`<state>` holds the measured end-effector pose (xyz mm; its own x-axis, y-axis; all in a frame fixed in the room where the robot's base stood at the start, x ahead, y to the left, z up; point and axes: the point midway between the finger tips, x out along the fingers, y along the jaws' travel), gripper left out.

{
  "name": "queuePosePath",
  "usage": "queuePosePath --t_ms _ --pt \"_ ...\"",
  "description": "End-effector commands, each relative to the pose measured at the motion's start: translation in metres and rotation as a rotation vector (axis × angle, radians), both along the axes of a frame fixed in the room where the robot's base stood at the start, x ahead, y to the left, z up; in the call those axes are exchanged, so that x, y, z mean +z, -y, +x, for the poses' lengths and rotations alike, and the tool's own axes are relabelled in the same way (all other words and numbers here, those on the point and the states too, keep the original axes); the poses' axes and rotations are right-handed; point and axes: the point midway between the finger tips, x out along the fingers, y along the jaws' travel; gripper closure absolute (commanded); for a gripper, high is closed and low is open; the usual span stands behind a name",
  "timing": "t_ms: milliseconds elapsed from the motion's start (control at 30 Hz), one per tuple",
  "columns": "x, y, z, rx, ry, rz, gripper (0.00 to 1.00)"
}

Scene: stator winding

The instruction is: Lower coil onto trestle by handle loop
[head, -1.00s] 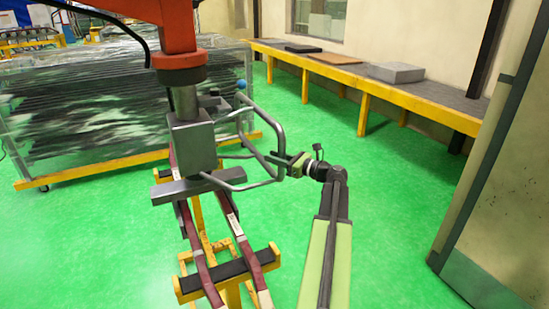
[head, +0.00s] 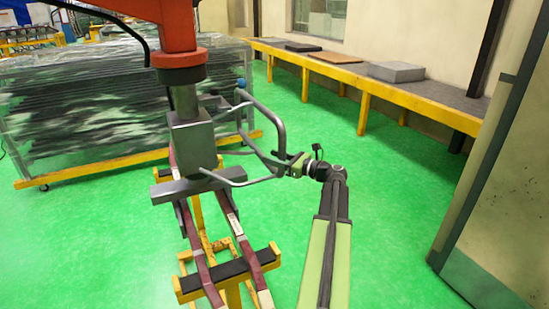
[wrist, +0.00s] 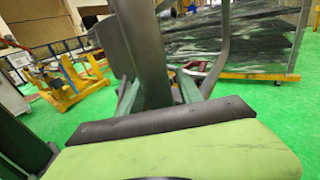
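The coil (head: 204,262) is a pair of long maroon bars with pale bands. It hangs under a grey crossbar (head: 183,189) below the orange hoist, over the yellow trestle (head: 232,296) with its black pads (head: 229,270). I cannot tell whether the coil rests on the pads. The grey tubular handle loop (head: 279,126) sticks out to the right of the hoist's grey block (head: 193,148). My gripper (head: 287,164) appears shut around the loop's outer tube. In the wrist view a grey tube (wrist: 146,52) stands close beyond my green gripper part; the fingertips are hidden there.
A clear-walled rack on a wheeled yellow frame (head: 100,169) stands behind at left. A long yellow-edged bench (head: 365,75) with flat slabs runs along the back wall. A grey panel (head: 500,170) stands at right. The green floor between is clear.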

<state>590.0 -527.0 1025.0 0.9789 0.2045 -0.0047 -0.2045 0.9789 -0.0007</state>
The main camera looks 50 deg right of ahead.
Motion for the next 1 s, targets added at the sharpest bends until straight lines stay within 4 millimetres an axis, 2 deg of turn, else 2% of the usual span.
queuePosePath --t_ms 333,467,567,900,1000 --pt "0.001 0.001 -0.001 -0.003 0.003 0.002 0.48" --pt "0.002 0.004 -0.012 -0.005 0.004 0.002 0.48" --pt "0.002 0.007 -0.033 -0.006 0.004 0.002 0.48" --pt "0.001 0.027 -0.126 -0.006 0.003 0.002 0.48" --pt "0.001 0.031 -0.147 -0.004 0.003 0.002 0.48"
